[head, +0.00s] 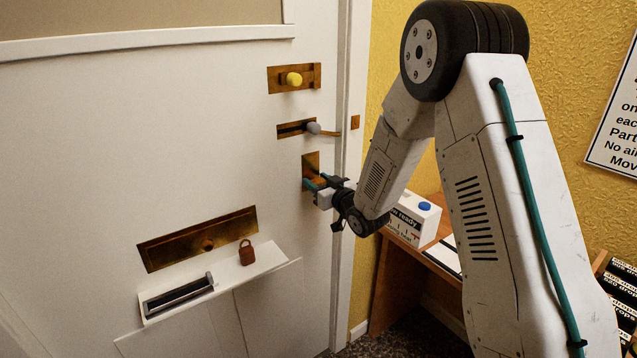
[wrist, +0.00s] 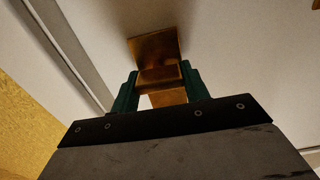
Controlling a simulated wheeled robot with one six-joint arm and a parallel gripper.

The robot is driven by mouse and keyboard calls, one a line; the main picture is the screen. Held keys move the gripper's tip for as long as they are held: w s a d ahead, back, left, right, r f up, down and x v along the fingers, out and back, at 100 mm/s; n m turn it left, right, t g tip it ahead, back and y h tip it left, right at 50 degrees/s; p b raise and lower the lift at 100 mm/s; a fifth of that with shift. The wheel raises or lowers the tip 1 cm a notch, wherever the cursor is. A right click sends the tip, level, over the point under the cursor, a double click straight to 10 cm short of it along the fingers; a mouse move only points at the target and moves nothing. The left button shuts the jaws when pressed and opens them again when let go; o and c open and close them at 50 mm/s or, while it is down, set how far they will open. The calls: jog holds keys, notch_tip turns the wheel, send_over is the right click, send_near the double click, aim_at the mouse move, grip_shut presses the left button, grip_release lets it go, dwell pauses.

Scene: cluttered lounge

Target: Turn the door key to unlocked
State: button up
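The brass key (wrist: 162,76) stands out from a brass lock plate (wrist: 152,46) in the wrist view. In the head view the plate (head: 311,160) is the lowest of the fittings near the white door's right edge. My gripper (head: 316,183) is at this plate, and its teal fingers (wrist: 158,84) lie one on each side of the key, seemingly touching both sides. The key's bow looks broad and flat, lying roughly crosswise between the fingers. In the head view, my gripper partly hides the key.
Above are a yellow-knobbed latch (head: 293,79) and a grey-knobbed bolt (head: 313,128). A letter slot (head: 198,239) and a ledge with a brown padlock (head: 246,252) are lower left. A white box with a blue button (head: 424,206) stands on a wooden table right of my wrist.

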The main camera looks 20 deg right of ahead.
jog(key=n, duration=0.3)
jog(key=shift+a+n, duration=0.1)
jog(key=shift+n, duration=0.3)
jog(key=n, duration=0.4)
jog(key=shift+a+f+n, duration=0.1)
jog(key=shift+n, duration=0.2)
jog(key=n, duration=0.4)
jog(key=shift+n, duration=0.3)
jog(key=shift+s+f+n, duration=0.1)
jog(key=shift+f+n, duration=0.05)
jog(key=shift+n, duration=1.95)
jog(key=o, duration=1)
